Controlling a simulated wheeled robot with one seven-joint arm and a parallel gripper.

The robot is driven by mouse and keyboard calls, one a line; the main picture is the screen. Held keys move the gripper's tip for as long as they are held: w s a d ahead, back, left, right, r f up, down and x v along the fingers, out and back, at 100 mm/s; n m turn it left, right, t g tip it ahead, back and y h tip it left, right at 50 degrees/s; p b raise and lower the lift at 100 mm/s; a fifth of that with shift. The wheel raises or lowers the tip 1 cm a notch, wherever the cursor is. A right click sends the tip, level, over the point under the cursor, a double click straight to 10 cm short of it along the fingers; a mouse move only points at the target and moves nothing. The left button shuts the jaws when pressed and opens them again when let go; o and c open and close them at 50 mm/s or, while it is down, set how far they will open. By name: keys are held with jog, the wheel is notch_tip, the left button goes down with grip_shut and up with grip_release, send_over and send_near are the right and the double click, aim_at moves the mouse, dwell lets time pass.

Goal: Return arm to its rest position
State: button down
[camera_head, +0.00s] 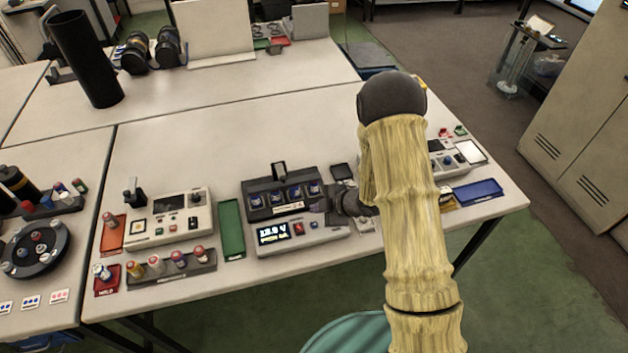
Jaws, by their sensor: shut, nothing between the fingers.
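My arm (405,200), in a pale yellow ribbed sleeve with a dark rounded joint on top, reaches up from the bottom right over the table. My gripper (330,205), dark and small in this view, points left from behind the sleeve. It is shut and empty, close to the right end of the black rack (285,197) and just above the device with the lit display (298,236). Part of the gripper and wrist is hidden by the sleeve.
The white table (170,290) also carries a control box with a joystick (168,218), a green tray (231,228), a row of capped vials (172,265) and a blue tray (477,192). A tall black cylinder (86,60) stands at the back left. The table's middle back is clear.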

jog(key=s+d+r+m+t+h, duration=0.1)
jog(key=d+r+m+t+h, duration=0.1)
jog(key=d+r+m+h, duration=0.6)
jog(key=s+d+r+m+g, duration=0.2)
jog(key=s+d+r+m, duration=0.1)
jog(key=s+r+m, duration=0.3)
jog(key=s+d+r+m+g, duration=0.2)
jog(key=s+r+m, duration=0.3)
jog(key=s, duration=0.6)
jog(key=shift+d+r+m, duration=0.4)
jog(key=shift+d+m, duration=0.25)
jog(key=shift+m, duration=0.15)
